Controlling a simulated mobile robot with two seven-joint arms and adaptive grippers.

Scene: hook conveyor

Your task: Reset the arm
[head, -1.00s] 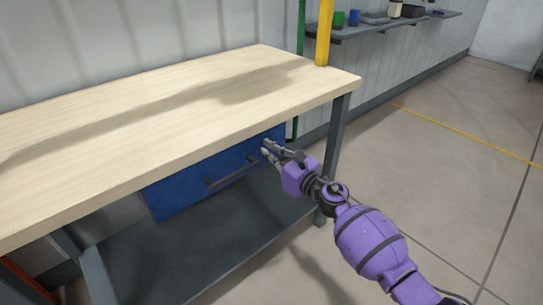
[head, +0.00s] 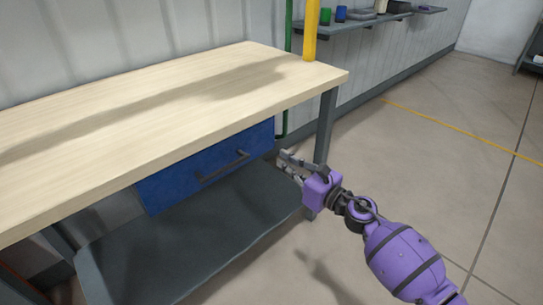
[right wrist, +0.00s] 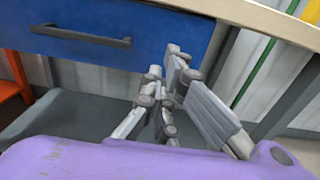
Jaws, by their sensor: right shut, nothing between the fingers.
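My right gripper (head: 288,162) is in the head view at the right end of the workbench, beside the front leg. It is shut and empty. The blue drawer (head: 170,188) under the bench top is shut, with a dark bar handle (head: 223,166). The gripper is to the right of the handle and apart from it. In the right wrist view the gripper fingers (right wrist: 168,75) are close together, with the drawer (right wrist: 185,32) and its handle (right wrist: 80,36) to the upper left. My left gripper is not in view.
The wooden bench top (head: 150,120) is bare. A grey lower shelf (head: 190,245) lies under the drawer. A dark bench leg (head: 325,125) stands close to my right gripper. A wall shelf (head: 365,22) holds several small items.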

